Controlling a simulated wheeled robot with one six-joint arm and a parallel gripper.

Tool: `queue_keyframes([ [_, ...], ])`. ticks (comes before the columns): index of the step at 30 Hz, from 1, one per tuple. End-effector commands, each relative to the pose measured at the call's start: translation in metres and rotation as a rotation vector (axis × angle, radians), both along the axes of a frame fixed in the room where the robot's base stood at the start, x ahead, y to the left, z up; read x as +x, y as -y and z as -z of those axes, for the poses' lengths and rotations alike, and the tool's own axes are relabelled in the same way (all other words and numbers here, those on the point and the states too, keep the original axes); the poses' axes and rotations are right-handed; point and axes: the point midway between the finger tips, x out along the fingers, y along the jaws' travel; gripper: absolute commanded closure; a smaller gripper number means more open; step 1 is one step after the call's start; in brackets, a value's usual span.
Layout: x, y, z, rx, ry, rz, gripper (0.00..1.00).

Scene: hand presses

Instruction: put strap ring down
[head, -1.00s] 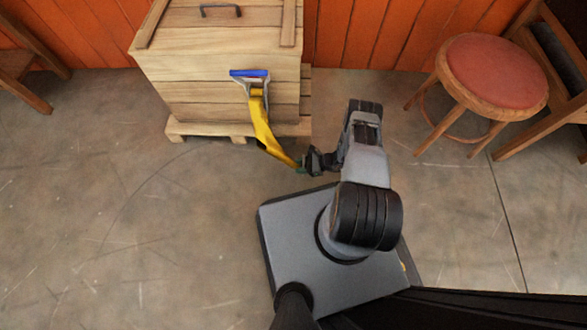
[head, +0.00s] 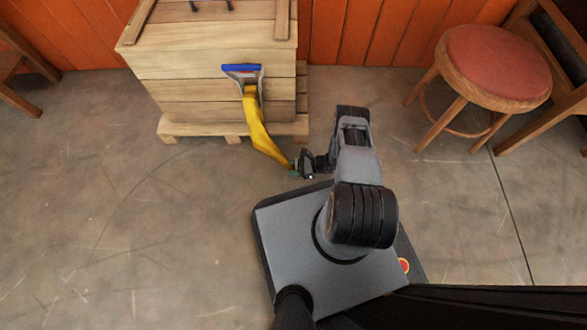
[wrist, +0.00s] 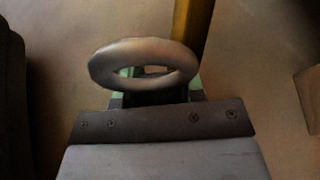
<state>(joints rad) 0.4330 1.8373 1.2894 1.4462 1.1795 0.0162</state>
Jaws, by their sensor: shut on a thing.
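The strap ring (wrist: 145,66) is a grey metal loop between the green fingertips of my gripper (wrist: 157,85) in the wrist view. My gripper is shut on it. In the head view my gripper (head: 297,169) is at the lower end of a yellow strap (head: 258,128), low in front of the crate; the ring itself is too small to make out there. The strap runs up and left to a blue-handled metal buckle (head: 243,73) at the front of the wooden crate. In the wrist view the yellow strap (wrist: 192,25) passes behind the ring.
The wooden crate (head: 195,68) stands on a pallet (head: 180,130) by an orange plank wall. A round red-topped stool (head: 497,62) and a wooden chair (head: 555,75) stand at the right. Part of another wooden piece (head: 22,65) shows at the far left. The concrete floor at left is clear.

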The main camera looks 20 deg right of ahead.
Motion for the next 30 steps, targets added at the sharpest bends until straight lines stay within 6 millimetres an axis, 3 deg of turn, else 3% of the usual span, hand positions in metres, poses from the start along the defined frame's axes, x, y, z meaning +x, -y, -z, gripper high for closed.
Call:
queue_keyframes([
  [2,-0.001,0.000,0.003,0.001,-0.001,-0.001,0.96],
  [3,-0.001,0.000,0.002,0.000,-0.001,-0.001,0.60],
  [10,0.000,0.000,0.002,0.000,-0.001,-0.001,0.39],
  [20,0.000,0.002,-0.003,0.000,0.000,0.002,0.39],
  [30,-0.018,0.056,-0.028,-0.001,0.000,0.005,0.39],
])
